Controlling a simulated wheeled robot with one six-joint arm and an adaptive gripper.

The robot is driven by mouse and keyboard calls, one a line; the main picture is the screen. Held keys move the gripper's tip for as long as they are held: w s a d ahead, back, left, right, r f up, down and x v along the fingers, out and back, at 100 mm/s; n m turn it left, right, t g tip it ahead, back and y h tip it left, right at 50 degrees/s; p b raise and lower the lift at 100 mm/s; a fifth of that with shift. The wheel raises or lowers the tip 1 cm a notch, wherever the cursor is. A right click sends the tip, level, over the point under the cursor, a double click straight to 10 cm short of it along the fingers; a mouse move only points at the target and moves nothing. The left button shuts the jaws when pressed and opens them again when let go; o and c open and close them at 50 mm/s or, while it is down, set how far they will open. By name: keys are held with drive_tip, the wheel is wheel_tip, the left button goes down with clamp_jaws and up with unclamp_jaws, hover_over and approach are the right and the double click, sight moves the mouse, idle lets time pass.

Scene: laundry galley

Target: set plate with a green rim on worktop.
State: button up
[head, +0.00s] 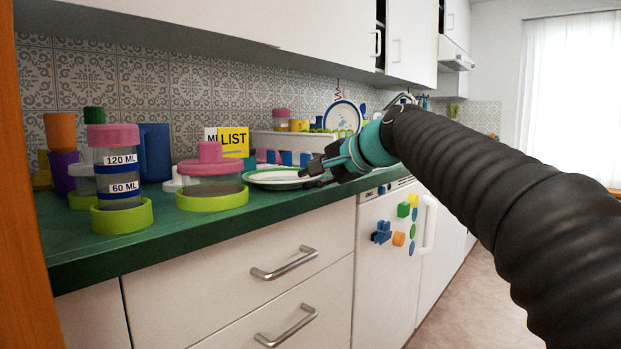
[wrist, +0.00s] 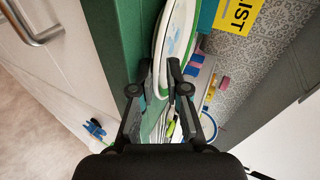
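The plate with a green rim (head: 268,179) is white and lies nearly level at the worktop (head: 165,238), close to its front edge. I cannot tell whether its underside touches the green surface. My gripper (head: 312,172) is at the plate's right end. In the wrist view, the plate (wrist: 176,36) runs down between the two fingertips (wrist: 160,68), one finger on each side of its rim. The fingers are drawn in close and look shut on the rim. The worktop shows as a green strip (wrist: 118,30) beside the plate in the wrist view.
A pink-lidded container with a lime base (head: 212,185) stands just left of the plate. A stacked jar (head: 120,190) is farther left. A yellow LIST card (head: 234,140) and a white rack (head: 290,141) are behind. A blue-rimmed plate (head: 346,107) stands upright farther back.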

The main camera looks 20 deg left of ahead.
drive_tip(key=shift+v, duration=1.5)
drive_tip(key=o, duration=0.6)
drive_tip(key=shift+c, duration=0.2)
drive_tip(key=shift+d, duration=0.1)
drive_tip(key=s+d+b, duration=0.2)
drive_tip(key=s+d, duration=0.1)
drive_tip(key=d, duration=0.3)
drive_tip(key=shift+s, duration=0.4)
idle(0.9)
drive_tip(key=shift+d, duration=0.15)
idle(0.5)
drive_tip(key=v, duration=1.2)
